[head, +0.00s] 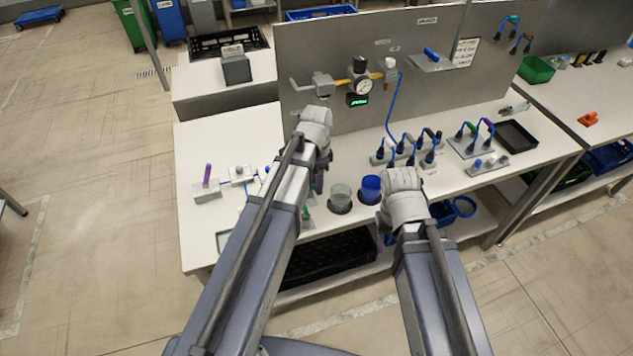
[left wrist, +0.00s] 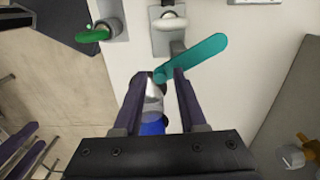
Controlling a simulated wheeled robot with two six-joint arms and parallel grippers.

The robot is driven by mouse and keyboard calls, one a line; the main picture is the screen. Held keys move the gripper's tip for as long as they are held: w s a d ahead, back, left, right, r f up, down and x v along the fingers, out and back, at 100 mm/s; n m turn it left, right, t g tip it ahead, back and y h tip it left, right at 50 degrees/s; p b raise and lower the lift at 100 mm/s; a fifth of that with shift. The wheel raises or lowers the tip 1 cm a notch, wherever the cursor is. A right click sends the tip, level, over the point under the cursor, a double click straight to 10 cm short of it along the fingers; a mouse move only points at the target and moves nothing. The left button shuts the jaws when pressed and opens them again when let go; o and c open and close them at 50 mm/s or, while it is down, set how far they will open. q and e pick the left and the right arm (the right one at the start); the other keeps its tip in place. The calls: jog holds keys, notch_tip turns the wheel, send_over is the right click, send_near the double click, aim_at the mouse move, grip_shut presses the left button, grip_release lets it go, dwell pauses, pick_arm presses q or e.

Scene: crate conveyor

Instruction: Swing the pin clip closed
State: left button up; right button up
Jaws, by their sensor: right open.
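A teal lever (left wrist: 200,56), which looks like the pin clip's arm, shows in the left wrist view. It lies slanted beside a grey bracket (left wrist: 168,22) on the white bench. My left gripper (left wrist: 162,74) is open, and the lever's lower end overlaps the area at its fingertips. I cannot tell whether they touch. In the head view, my left gripper (head: 319,182) points down over the bench, and my arm hides the clip. My right gripper (head: 384,222) is open and empty near the front bench edge, beside the blue cup.
A green-handled fitting (left wrist: 90,34) is left of the clip. A block with a purple pin (head: 207,187) sits further left. A panel (head: 300,60) with a gauge rises behind.

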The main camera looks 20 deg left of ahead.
pick_arm(q)
grip_shut()
dwell(0.5)
jog(key=n, duration=0.2)
jog(key=w+n, duration=0.1)
jog(key=n, duration=0.2)
jog(key=shift+w+d+n, duration=0.2)
jog(key=shift+w+n, duration=0.1)
jog(key=shift+n, duration=0.1)
jog(key=n, duration=0.1)
jog(key=w+n, duration=0.1)
jog(key=n, duration=0.1)
jog(key=shift+a, duration=0.1)
jog(key=shift+w+a+n, duration=0.1)
jog(key=shift+w+n, duration=0.05)
jog(key=shift+n, duration=0.75)
jog(key=shift+w+a+n, duration=0.1)
jog(key=shift+w+n, duration=0.05)
jog(key=shift+n, duration=0.75)
